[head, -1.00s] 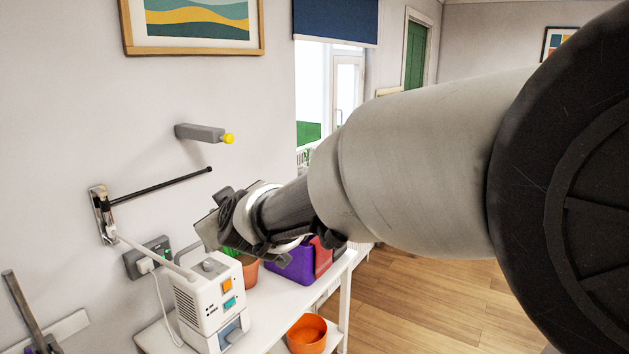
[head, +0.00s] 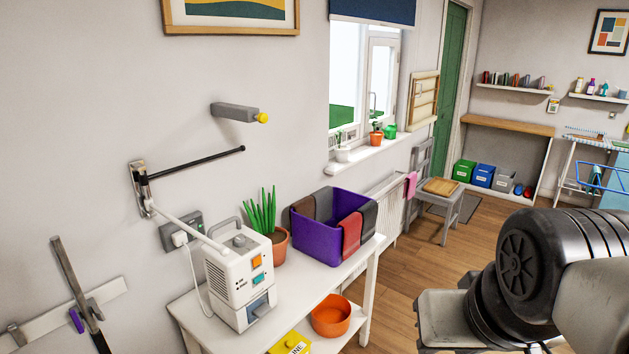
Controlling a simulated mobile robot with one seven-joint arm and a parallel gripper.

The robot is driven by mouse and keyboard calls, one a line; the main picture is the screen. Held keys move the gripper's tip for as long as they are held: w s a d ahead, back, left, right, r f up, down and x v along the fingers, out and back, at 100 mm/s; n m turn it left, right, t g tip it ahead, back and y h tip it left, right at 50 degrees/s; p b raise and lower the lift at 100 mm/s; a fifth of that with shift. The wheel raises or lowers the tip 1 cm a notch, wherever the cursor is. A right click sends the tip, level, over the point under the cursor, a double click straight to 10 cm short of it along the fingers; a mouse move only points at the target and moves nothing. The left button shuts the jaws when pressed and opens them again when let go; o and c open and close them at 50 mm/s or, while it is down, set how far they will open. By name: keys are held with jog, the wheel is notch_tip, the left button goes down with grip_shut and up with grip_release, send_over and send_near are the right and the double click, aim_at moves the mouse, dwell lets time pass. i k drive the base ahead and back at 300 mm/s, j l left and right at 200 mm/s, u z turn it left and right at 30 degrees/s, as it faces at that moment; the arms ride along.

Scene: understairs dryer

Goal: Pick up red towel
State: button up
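A red towel (head: 351,236) hangs over the front side of a purple bin (head: 317,238) on the white table. A dark grey towel (head: 369,219) hangs right beside it, and a brown towel (head: 303,207) hangs at the bin's left. My arm shows at the lower right, well apart from the bin. My gripper's fingers cannot be made out in this view.
On the white table (head: 195,305) stand a white machine (head: 240,278) and a potted plant (head: 278,246). An orange bowl (head: 331,316) and a yellow box (head: 291,344) are below. A pink cloth (head: 411,184) hangs near a chair (head: 437,196). A wall rod (head: 197,164) juts above the machine. Wooden floor shows beyond the table.

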aim_at(352, 224)
jog(key=u, duration=1.35)
jog(key=z, duration=1.2)
jog(key=i+l+u, duration=0.15)
jog(key=u, duration=0.25)
jog(key=i+l+u, duration=0.15)
jog(key=u, duration=0.25)
jog(key=i+l+u, duration=0.15)
jog(key=l, duration=0.2)
jog(key=i+l+u, duration=0.1)
jog(key=l, duration=0.25)
jog(key=i+l+u, duration=0.15)
jog(key=l, duration=0.25)
jog(key=i+l, duration=0.15)
jog(key=l, duration=0.2)
jog(key=i+l, duration=0.15)
jog(key=l, duration=0.2)
jog(key=i+l, duration=0.15)
jog(key=l, duration=0.2)
jog(key=i+l, duration=0.15)
jog(key=l, duration=0.2)
jog(key=i+l+u, duration=0.1)
jog(key=l, duration=0.25)
jog(key=i+l, duration=0.2)
jog(key=l, duration=0.15)
